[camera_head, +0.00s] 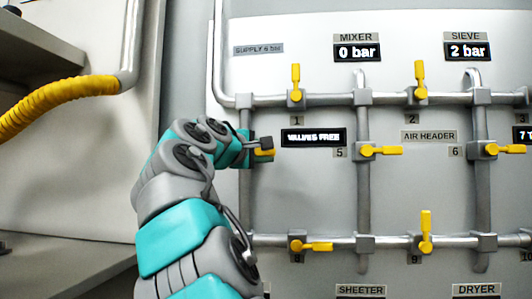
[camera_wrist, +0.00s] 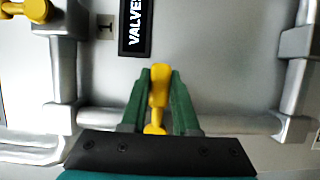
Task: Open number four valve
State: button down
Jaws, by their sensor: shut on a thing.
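The number four valve's yellow lever (camera_wrist: 158,88) is between the two green fingers of my gripper (camera_wrist: 160,85) in the wrist view. The fingers are shut on it. The lever points to the panel's right, across its grey pipe (camera_wrist: 240,122), which runs vertically on the panel. In the head view a bit of this yellow lever (camera_head: 265,154) shows under my gripper (camera_head: 263,144), on the leftmost upright pipe. Its number plate is not readable; my arm covers that area. It sits left of valve 5 and below valve 1.
Valve 1 (camera_head: 295,80) and valve 2 (camera_head: 420,80) have upright levers. The levers of valve 5 (camera_head: 381,151), valve 6 (camera_head: 505,149) and valve 8 (camera_head: 310,246) point right. Valve 9 (camera_head: 426,232) points up. A display (camera_head: 314,138) reads VALVES FREE. A yellow hose (camera_head: 60,100) hangs left.

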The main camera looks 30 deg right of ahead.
jog(key=shift+f, duration=0.1)
jog(key=shift+w+a+f+m+t+y+b, duration=0.25)
jog(key=shift+w+a+f+m+y, duration=0.6)
jog(key=shift+m, duration=1.4)
jog(key=shift+w+a+f+m+t+y+b, duration=0.25)
jog(key=shift+a+f+m+y, duration=0.75)
jog(key=shift+m+y, duration=0.95)
jog(key=shift+w+a+f+m+t+y+b, duration=0.25)
jog(key=shift+w+a+f+m+y, duration=0.65)
jog(key=shift+m, duration=1.6)
jog(key=shift+s+d+f, duration=0.2)
jog(key=shift+s, duration=0.05)
jog(key=c, duration=0.7)
grip_release()
jog(key=shift+o, duration=0.2)
